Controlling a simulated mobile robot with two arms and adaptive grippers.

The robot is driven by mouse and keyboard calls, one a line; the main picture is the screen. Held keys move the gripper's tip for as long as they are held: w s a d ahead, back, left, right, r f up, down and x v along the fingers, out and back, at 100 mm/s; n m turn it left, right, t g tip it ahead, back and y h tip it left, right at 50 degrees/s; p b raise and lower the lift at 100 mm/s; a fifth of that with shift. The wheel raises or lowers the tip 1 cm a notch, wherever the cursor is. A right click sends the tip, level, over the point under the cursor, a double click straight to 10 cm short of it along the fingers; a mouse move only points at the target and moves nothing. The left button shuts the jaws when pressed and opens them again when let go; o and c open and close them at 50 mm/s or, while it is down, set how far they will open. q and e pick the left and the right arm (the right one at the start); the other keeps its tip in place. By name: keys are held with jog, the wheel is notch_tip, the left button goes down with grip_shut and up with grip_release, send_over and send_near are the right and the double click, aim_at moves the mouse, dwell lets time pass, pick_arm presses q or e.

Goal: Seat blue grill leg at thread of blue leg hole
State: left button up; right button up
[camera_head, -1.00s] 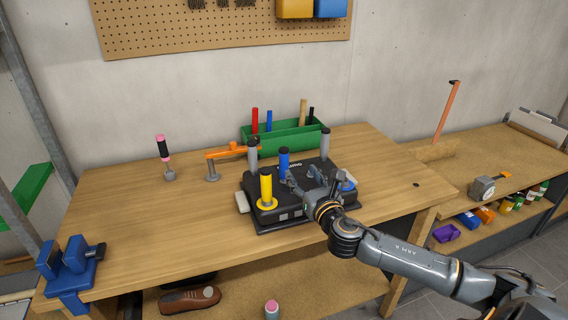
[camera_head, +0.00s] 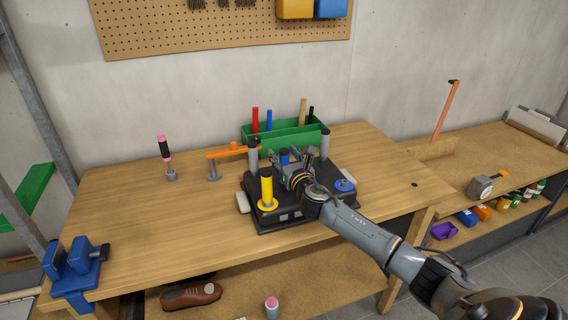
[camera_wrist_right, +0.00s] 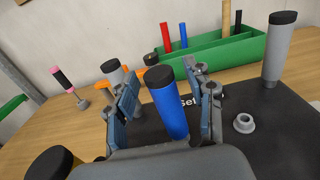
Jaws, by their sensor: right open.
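The blue grill leg (camera_wrist_right: 169,110), a blue cylinder with a black cap, stands between the open fingers of my right gripper (camera_wrist_right: 168,105) in the right wrist view. It leans slightly in that view. In the head view the blue leg (camera_head: 284,157) is mostly hidden behind my right gripper (camera_head: 284,166). The black grill body (camera_head: 283,218) lies on the workbench. A blue ring, which looks like the blue leg hole (camera_head: 344,185), is at its right front corner and holds no leg. My left gripper is not in view.
A yellow leg (camera_head: 266,187) stands at the grill's front left corner, and grey legs (camera_head: 253,155) (camera_head: 325,144) at the back corners. A green tool box (camera_head: 296,134) and an orange clamp (camera_head: 228,151) are behind.

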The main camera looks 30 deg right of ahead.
jog(key=shift+c, duration=0.4)
grip_shut()
jog(key=shift+r, duration=0.15)
